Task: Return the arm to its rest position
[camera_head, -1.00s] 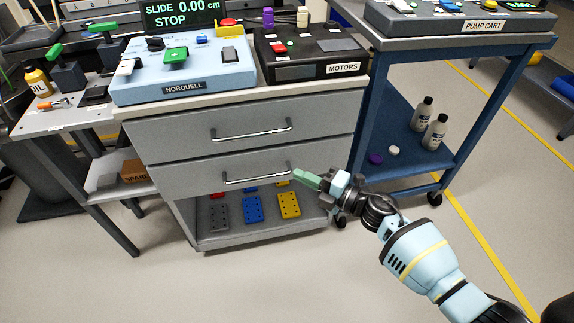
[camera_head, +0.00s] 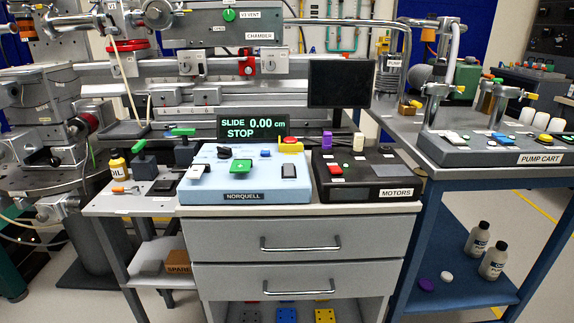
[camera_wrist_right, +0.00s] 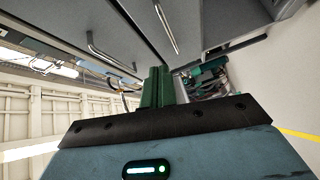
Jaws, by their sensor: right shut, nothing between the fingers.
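My right gripper (camera_wrist_right: 156,78) shows in the right wrist view, its green fingers together with nothing held between them. Beyond the fingertips are grey drawer fronts with metal handles (camera_wrist_right: 166,28); the fingers look apart from the handles, though the distance is hard to judge. My right arm is not in the head view. My left gripper is in neither view. In the head view both drawers (camera_head: 300,238) of the grey cabinet are shut.
The Norquell control box (camera_head: 245,178) and the motors box (camera_head: 365,177) stand on the cabinet. The blue pump cart (camera_head: 437,225) stands at the right, with bottles (camera_head: 492,260) on its lower shelf. A side table (camera_head: 130,204) stands at the left.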

